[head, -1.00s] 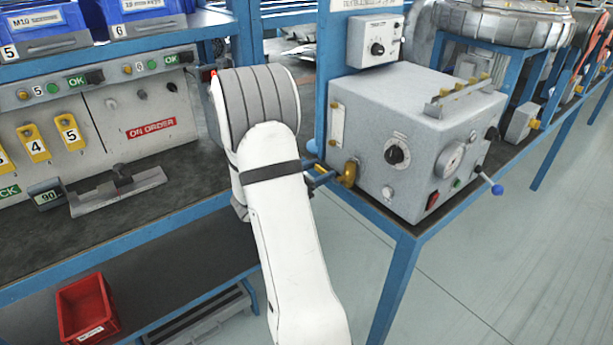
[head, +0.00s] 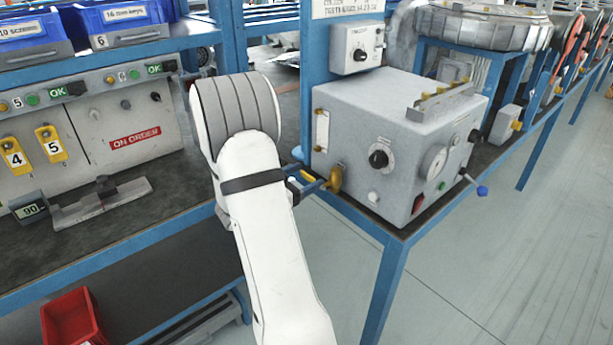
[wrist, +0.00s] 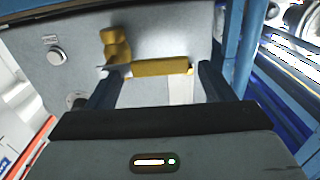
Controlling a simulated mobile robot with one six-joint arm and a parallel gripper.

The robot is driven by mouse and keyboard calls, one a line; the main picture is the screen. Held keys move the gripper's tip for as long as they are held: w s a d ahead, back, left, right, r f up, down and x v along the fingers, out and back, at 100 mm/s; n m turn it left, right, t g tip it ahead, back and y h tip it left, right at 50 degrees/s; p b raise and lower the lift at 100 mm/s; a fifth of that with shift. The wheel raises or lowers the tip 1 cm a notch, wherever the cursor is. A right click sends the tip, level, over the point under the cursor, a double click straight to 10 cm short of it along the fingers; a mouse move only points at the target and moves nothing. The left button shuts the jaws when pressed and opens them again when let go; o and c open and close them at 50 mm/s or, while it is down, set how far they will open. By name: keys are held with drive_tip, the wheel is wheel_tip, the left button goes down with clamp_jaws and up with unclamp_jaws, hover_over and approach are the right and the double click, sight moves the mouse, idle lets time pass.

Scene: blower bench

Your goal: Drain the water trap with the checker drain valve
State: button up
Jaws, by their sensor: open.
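The grey checker box (head: 400,135) stands on the bench corner. The yellow drain valve (head: 335,180) is low on its side, near the bench edge. In the wrist view its yellow body (wrist: 115,45) and a yellow bar-shaped handle (wrist: 165,67) show against the grey panel. My gripper (head: 305,180) is close beside the valve, partly hidden by my arm in the head view. In the wrist view my gripper (wrist: 158,82) is open, with one dark finger on each side of the yellow handle. I cannot tell whether either finger touches it. The water trap cannot be made out clearly.
A blue bench post (head: 313,80) rises just behind the valve. A blue-knobbed lever (head: 480,189) sticks out at the box's right. A grey metal fixture (head: 103,203) lies on the left bench. A red bin (head: 70,318) is below. The floor (head: 500,260) at right is clear.

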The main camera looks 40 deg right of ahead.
drive_tip(key=a, duration=0.7)
drive_tip(key=shift+w+a+p, duration=0.3)
drive_tip(key=shift+a, duration=0.05)
